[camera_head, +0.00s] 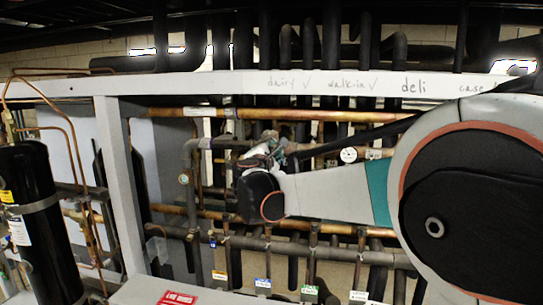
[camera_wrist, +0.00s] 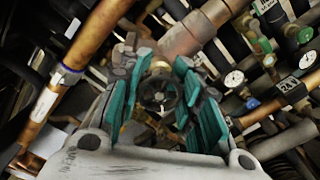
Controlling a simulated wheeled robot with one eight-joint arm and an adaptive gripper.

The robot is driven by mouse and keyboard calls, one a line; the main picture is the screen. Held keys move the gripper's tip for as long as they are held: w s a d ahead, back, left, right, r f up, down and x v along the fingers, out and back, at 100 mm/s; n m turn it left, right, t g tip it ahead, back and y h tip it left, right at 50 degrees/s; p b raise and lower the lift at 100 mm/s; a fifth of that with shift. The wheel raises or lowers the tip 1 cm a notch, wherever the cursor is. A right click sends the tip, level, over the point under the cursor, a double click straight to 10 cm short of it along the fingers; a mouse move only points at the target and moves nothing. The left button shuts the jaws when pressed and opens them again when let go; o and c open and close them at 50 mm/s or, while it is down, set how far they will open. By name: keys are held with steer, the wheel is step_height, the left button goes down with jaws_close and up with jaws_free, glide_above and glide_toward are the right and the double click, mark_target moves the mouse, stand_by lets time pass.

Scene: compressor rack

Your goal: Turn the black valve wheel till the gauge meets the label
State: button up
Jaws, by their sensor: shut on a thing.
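The black valve wheel (camera_wrist: 158,93) is in the middle of the wrist view, between the teal-padded fingers of my gripper (camera_wrist: 160,72). The fingers are shut on it from both sides and hide parts of its rim. In the head view my gripper (camera_head: 270,147) reaches in among the pipes, and my arm hides the wheel. A round white gauge (camera_wrist: 233,79) is right of the fingers in the wrist view; its needle is too small to read. Which gauge belongs to the wheel I cannot tell.
More gauges (camera_wrist: 307,60) are at the right of the wrist view. A copper pipe (camera_wrist: 85,50) runs close on the left. In the head view a white beam (camera_head: 230,84) crosses above my arm, a post (camera_head: 120,180) stands left, and a black cylinder (camera_head: 38,220) is at far left.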

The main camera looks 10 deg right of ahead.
steer(key=m+b, duration=0.1)
steer(key=m, duration=0.1)
steer(key=m+b, duration=0.1)
steer(key=m, duration=0.2)
steer(key=shift+f+m, duration=0.2)
steer(key=shift+m, duration=0.1)
steer(key=m+b, duration=0.1)
steer(key=m, duration=0.4)
steer(key=shift+m+b, duration=0.4)
steer(key=o, duration=1.2)
steer(key=shift+s, duration=0.1)
steer(key=shift+r, duration=0.1)
